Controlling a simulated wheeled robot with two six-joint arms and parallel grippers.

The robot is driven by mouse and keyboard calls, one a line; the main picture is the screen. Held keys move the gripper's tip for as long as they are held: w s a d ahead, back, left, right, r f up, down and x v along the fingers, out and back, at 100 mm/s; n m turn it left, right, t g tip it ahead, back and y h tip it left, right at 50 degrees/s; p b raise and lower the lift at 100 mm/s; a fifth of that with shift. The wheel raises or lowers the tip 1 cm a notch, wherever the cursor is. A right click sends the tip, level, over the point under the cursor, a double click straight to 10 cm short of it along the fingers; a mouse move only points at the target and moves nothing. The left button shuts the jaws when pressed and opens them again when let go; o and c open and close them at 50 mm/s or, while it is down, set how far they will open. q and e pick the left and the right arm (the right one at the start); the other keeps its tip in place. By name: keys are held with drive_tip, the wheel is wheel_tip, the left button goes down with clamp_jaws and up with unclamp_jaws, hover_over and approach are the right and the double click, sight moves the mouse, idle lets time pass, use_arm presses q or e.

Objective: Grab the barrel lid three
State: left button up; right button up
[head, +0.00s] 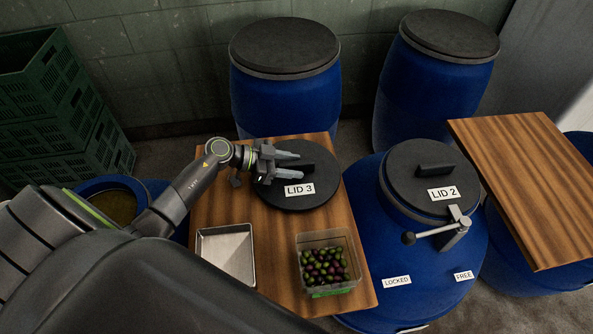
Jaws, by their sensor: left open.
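The barrel lid labelled LID 3 (296,201) is a round black disc with a raised black bar handle, lying flat on a wooden board (215,213). My left gripper (296,164) is open at the lid's handle, its fingers pointing right. The fingers partly hide the handle, and I cannot tell whether they touch it. My right gripper is not in view.
A blue barrel (366,225) with LID 2 (425,177) and a lever clamp (440,229) stands right of the board. A metal tray (226,254) and a tub of olives (327,264) occupy the board's front. An open barrel (112,199) is at left; green crates (55,105) stand behind.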

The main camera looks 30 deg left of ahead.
use_arm(q)
clamp_jaws()
drive_tip(key=shift+r, duration=0.1)
idle(0.3)
